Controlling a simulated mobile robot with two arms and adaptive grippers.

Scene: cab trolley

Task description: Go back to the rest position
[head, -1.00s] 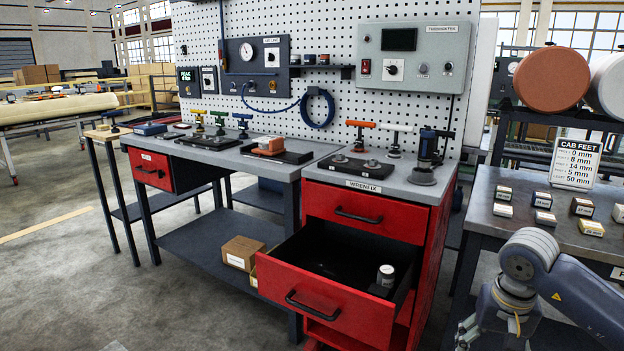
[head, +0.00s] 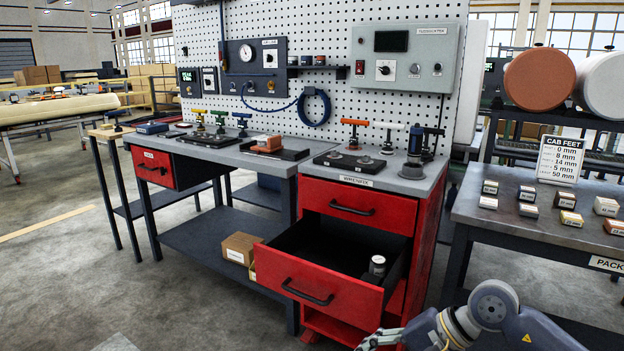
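My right arm comes in at the bottom right of the head view. Its gripper (head: 382,340) is low at the bottom edge, in front of the red drawer cabinet (head: 425,240). Only part of its fingers shows, so I cannot tell whether it is open or shut. My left gripper is not in view. The lower red drawer (head: 318,288) of the cabinet is pulled open. A small grey cylinder (head: 377,265) stands inside it, apart from my gripper.
The workbench (head: 240,150) holds clamps and an orange-topped block. A cardboard box (head: 241,247) sits on its lower shelf. On the right, a table (head: 480,222) bears several small boxes and a sign (head: 560,159). The floor at left is open.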

